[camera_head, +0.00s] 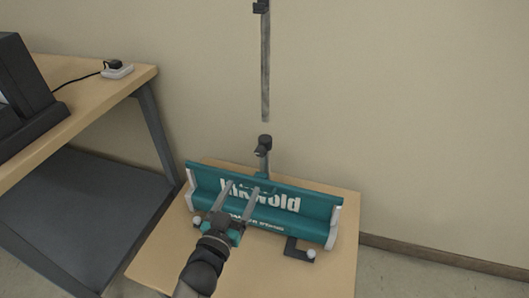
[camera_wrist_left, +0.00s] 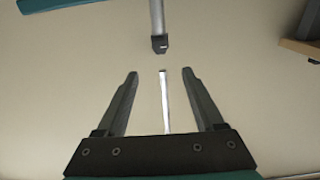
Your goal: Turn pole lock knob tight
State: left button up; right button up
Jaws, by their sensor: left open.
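The pole lock, a black clamp with a small knob (camera_head: 264,145), tops a short upright lower pole behind the teal base (camera_head: 318,210). A grey upper pole (camera_head: 265,75) stands above it, with a visible gap between its lower end and the clamp. In the left wrist view the black clamp (camera_wrist_left: 160,44) lies beyond my fingertips, and the upper pole (camera_wrist_left: 165,100) shows as a pale strip between the fingers. My left gripper (camera_head: 243,186) is open and empty, in front of the base and apart from the knob. My right gripper is out of view.
The base sits on a small wooden table (camera_head: 160,265), with black feet (camera_head: 298,250) at its front. A workbench (camera_head: 95,98) with dark equipment (camera_head: 28,90) and a corded white device (camera_head: 117,71) stands at left. A bare wall is close behind.

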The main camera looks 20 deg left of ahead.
aim_at(260, 153)
pick_arm(q)
jog(key=w+b, duration=0.1)
jog(key=w, duration=0.5)
jog(key=w+b, duration=0.2)
jog(key=w, duration=0.3)
jog(key=shift+w+d, duration=0.2)
jog(key=shift+w, duration=0.15)
jog(key=shift+w+b, duration=0.4)
jog(key=shift+w, duration=0.75)
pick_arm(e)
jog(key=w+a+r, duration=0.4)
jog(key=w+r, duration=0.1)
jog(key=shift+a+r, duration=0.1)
pick_arm(q)
grip_shut()
